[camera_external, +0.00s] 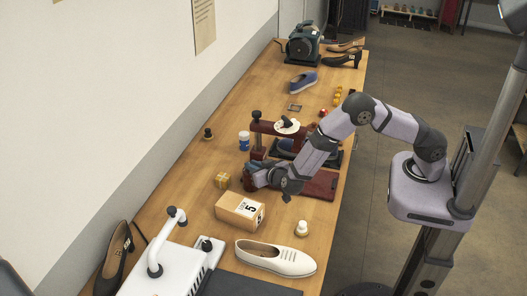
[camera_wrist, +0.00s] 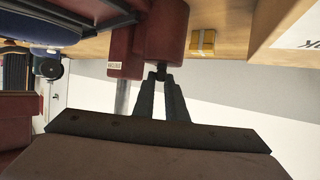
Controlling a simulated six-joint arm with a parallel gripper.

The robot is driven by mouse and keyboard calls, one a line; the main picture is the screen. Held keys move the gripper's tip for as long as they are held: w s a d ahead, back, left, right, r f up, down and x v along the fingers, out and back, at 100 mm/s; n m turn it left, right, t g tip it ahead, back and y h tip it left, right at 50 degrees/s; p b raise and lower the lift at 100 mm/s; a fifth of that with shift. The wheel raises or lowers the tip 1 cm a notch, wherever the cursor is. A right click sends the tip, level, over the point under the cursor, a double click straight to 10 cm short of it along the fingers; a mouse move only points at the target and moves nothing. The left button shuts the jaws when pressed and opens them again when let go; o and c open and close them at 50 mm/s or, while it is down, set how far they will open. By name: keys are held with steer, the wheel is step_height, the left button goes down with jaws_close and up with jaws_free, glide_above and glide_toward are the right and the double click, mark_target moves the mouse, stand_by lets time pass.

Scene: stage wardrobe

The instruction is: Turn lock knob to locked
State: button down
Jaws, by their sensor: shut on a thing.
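A dark red machine (camera_external: 321,185) stands on the bench, with a red upright and crossbar at its back. In the wrist view its rounded red block (camera_wrist: 165,30) carries a small dark knob (camera_wrist: 160,68). My gripper (camera_external: 250,178) is low at the machine's left end. In the wrist view my gripper (camera_wrist: 160,76) has its two dark fingers closed together at the tips on this small knob. The fingers cover part of the knob, so its turn angle cannot be read. A small white label (camera_wrist: 115,65) sits on the red block beside it; its lettering is too small to read.
A small yellow box (camera_external: 222,181) and a cardboard box (camera_external: 240,210) stand close to my gripper. A white-and-blue jar (camera_external: 244,141) is behind it. The bench's left rear is mostly clear.

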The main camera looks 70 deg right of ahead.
steer(key=m+g+h, duration=0.1)
steer(key=m+g+h+b, duration=0.1)
steer(key=m+g+b, duration=0.1)
steer(key=shift+w+a+f+m+h, duration=0.25)
steer(key=shift+m+h, duration=0.05)
steer(key=shift+h, duration=0.1)
steer(key=m+g+h+b, duration=0.1)
steer(key=b, duration=0.2)
steer(key=shift+w+r+m+g, duration=0.1)
steer(key=shift+m+g, duration=0.2)
steer(key=shift+w+m+g+h+b, duration=0.15)
steer(key=shift+m+g+h+b, duration=0.25)
steer(key=shift+m+g+b, duration=1.25)
steer(key=shift+r+n+b, duration=0.25)
steer(key=shift+b, duration=0.7)
steer(key=c, duration=1.8)
jaws_free()
